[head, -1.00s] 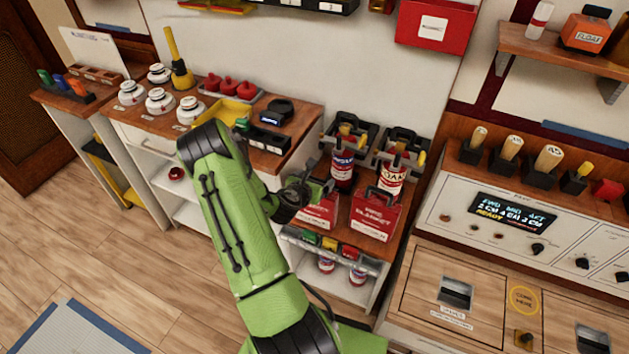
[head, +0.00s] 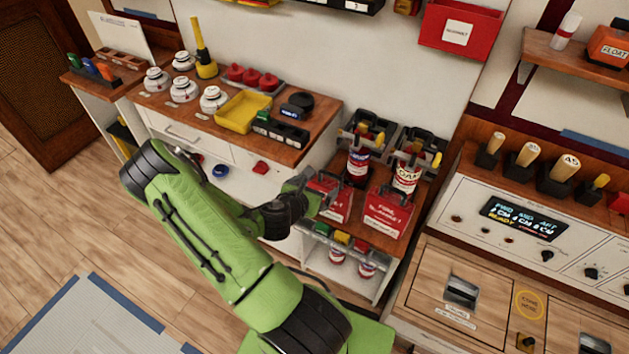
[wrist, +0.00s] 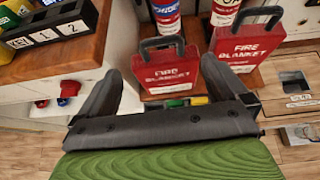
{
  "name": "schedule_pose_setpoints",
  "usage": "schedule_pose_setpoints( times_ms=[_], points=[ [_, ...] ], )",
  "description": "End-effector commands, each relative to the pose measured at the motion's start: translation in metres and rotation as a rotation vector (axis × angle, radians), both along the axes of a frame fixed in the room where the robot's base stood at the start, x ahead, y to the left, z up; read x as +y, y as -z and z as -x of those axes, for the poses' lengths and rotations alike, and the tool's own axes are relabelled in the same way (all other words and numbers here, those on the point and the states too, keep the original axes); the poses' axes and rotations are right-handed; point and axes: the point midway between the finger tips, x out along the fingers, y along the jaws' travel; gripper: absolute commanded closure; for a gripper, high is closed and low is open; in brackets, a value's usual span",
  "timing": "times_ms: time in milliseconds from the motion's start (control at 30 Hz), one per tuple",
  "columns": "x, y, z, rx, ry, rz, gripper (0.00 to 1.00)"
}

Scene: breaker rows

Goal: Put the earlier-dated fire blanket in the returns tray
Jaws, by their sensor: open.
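Two red fire blanket boxes with black handles stand side by side on a low wooden shelf. The left fire blanket (head: 338,204) is partly hidden by my gripper (head: 309,188) in the head view; in the wrist view the left fire blanket (wrist: 166,72) stands between and beyond the fingers. The right fire blanket (head: 387,216) is clear of my gripper and shows at the upper right of the wrist view (wrist: 244,50). No dates are readable. My gripper (wrist: 160,75) is open and empty. A yellow tray (head: 243,112) sits on the left counter; no label on it is readable.
Red-and-white cylinders (head: 357,165) in black holders stand behind the blankets. A black numbered block (head: 281,130) sits at the left counter's edge, near my gripper's left. A control console (head: 515,218) stands to the right.

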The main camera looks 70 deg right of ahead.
Motion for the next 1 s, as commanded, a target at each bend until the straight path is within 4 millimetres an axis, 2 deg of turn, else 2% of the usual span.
schedule_pose_setpoints(
  times_ms=[300,367,467,567,667,767,800,867,900,1000],
  points=[
    [0.003,-0.002,-0.002,-0.024,0.014,0.000,0.00],
    [0.006,-0.007,-0.007,-0.097,0.059,-0.004,0.00],
    [0.021,-0.022,-0.023,-0.329,0.209,-0.041,0.00],
    [0.049,-0.039,-0.045,-0.608,0.402,-0.132,0.00],
    [0.088,-0.059,-0.070,-0.859,0.591,-0.273,0.00],
    [0.139,-0.088,-0.093,-1.061,0.767,-0.456,0.00],
    [0.161,-0.102,-0.100,-1.122,0.830,-0.536,0.00],
    [0.196,-0.126,-0.106,-1.192,0.917,-0.660,0.00],
    [0.219,-0.142,-0.107,-1.224,0.968,-0.742,0.00],
    [0.277,-0.184,-0.095,-1.259,1.064,-0.932,0.00]
  ],
)
